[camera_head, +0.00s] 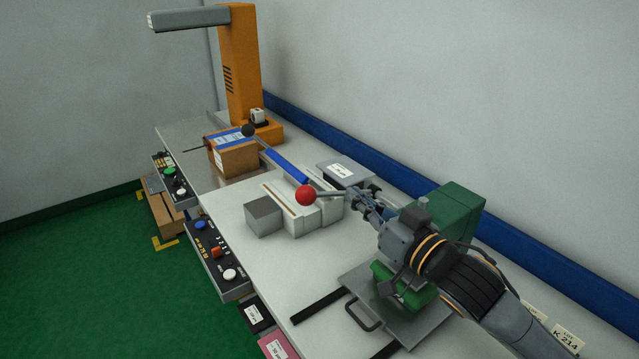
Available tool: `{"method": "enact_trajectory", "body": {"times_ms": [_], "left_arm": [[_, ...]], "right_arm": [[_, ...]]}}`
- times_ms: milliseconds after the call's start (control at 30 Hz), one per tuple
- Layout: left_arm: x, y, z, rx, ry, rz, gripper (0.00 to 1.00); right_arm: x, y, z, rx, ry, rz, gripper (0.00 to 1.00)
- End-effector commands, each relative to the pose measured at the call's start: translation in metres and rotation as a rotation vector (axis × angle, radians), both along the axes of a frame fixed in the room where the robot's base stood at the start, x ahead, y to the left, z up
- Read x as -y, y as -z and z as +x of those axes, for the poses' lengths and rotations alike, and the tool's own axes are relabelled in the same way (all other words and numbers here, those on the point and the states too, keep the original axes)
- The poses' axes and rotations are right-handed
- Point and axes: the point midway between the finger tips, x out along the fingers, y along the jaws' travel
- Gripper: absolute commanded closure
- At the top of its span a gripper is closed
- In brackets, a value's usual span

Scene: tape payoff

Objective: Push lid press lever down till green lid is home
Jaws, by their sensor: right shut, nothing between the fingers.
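A red ball knob (305,195) sits on the end of a thin grey rod, which looks like the press lever. The rod runs right toward my right gripper (354,197), and its far end is hidden behind the gripper. My right gripper is shut and empty, its fingertips close to the rod, right of the knob; I cannot tell if they touch it. A green block (452,208) stands behind my right arm. A smaller green part (418,297), possibly the lid, shows under my wrist, mostly hidden; its seating cannot be seen. My left gripper is not in view.
Grey-white blocks (300,212) stand left of the gripper, with a labelled grey box (342,171) behind. A cardboard box (232,157) and orange column (240,65) are at the far end. Button panels (218,255) line the front edge. The table (268,262) before the blocks is clear.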

Motion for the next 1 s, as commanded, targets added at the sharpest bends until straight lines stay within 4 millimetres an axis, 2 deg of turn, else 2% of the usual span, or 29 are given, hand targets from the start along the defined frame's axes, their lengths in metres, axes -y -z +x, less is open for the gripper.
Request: {"method": "enact_trajectory", "body": {"times_ms": [100, 267, 500, 700, 800, 1000], "left_arm": [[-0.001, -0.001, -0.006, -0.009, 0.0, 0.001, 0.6], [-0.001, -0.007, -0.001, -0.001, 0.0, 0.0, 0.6], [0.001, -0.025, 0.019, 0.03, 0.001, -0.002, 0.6], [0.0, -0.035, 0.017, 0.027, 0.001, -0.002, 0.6], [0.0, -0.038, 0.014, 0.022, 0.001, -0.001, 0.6], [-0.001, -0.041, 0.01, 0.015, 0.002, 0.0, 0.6]], "right_arm": [[-0.001, 0.0, 0.002, -0.001, 0.0, 0.001, 1.0], [-0.009, -0.004, 0.015, 0.001, 0.001, 0.002, 1.0], [-0.036, -0.006, 0.055, -0.001, 0.001, 0.001, 1.0], [-0.056, -0.007, 0.085, 0.0, 0.0, 0.0, 1.0], [-0.061, 0.013, 0.086, -0.007, 0.001, 0.0, 1.0], [-0.067, 0.031, 0.088, -0.002, 0.001, 0.0, 1.0]]}}
